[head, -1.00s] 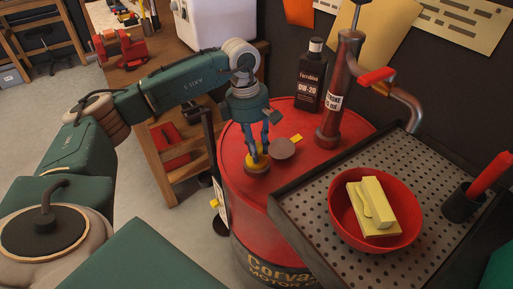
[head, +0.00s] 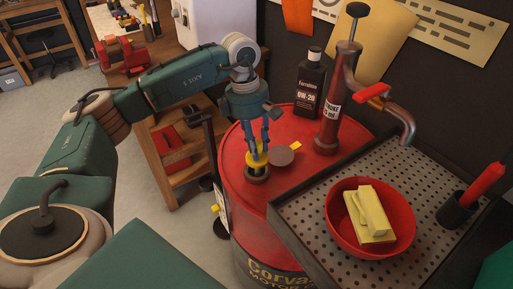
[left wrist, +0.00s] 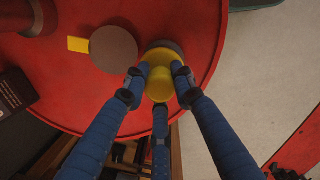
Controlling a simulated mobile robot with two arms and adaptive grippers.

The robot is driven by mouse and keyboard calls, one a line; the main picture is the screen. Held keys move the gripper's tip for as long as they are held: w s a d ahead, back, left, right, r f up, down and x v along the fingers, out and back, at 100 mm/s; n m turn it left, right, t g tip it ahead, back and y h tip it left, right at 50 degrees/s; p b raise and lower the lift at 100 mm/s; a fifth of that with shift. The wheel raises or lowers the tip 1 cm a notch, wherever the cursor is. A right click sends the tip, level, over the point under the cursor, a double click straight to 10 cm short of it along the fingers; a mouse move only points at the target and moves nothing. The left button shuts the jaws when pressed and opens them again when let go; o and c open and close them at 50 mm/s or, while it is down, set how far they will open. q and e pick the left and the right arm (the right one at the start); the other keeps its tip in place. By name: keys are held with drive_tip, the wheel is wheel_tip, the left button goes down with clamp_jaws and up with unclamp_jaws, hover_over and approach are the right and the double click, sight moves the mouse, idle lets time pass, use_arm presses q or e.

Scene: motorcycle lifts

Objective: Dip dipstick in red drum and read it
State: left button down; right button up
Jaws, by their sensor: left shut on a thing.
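The red drum (head: 235,160) stands at the center of the head view, with an open-looking dark bung ring (head: 257,176) on its top. My left gripper (head: 258,152) is above this ring, shut on the yellow handle of the dipstick (head: 257,161). The handle sits just above the ring and looks roughly upright. The lower part of the dipstick is hidden in the opening. In the left wrist view, the fingers (left wrist: 160,82) close around the yellow handle (left wrist: 160,88). My right gripper is not in view.
A grey round cap (head: 281,156) and a small yellow tag (head: 296,146) lie beside the ring. A hand pump (head: 331,120) and a dark oil bottle (head: 309,85) stand behind. A perforated tray (head: 300,205) with a red bowl (head: 345,240) is at the right.

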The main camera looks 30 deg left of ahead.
use_arm(q)
wheel_tip(320, 180, up, 32)
drive_tip(key=p, duration=1.7)
drive_tip(key=shift+r, duration=0.1)
